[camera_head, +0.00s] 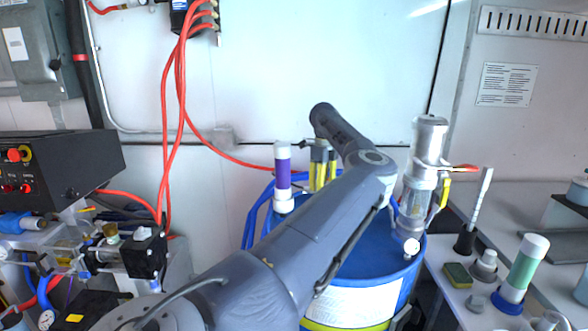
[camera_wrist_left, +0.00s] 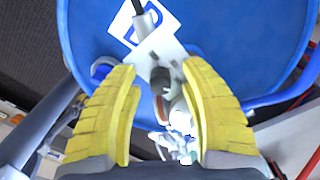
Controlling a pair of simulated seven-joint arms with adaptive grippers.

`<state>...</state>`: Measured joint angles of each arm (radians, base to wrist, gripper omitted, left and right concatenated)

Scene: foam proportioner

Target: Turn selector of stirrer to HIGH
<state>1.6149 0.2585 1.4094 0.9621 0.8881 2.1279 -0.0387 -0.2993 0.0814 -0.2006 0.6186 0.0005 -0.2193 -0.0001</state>
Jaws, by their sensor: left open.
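My left gripper (camera_wrist_left: 168,105) has thick yellow ridged fingers, spread apart with a gap between them. In the left wrist view, a small dark knob (camera_wrist_left: 160,78), which looks like the stirrer's selector, shows in that gap on a light plate. I cannot tell whether a finger touches it, or read its setting. The blue drum (camera_wrist_left: 230,35) fills the background there. In the head view, the yellow fingers (camera_head: 321,168) show above the drum (camera_head: 352,300), partly behind my arm. The arm hides the stirrer and its selector there. My right gripper is not in view.
A tall metal pump (camera_head: 424,165) stands at the drum's right side. A purple-banded white tube (camera_head: 283,175) stands to the left. Red hoses (camera_head: 178,110) hang on the left. A bench at right holds a green-banded tube (camera_head: 526,265) and a sponge (camera_head: 457,275).

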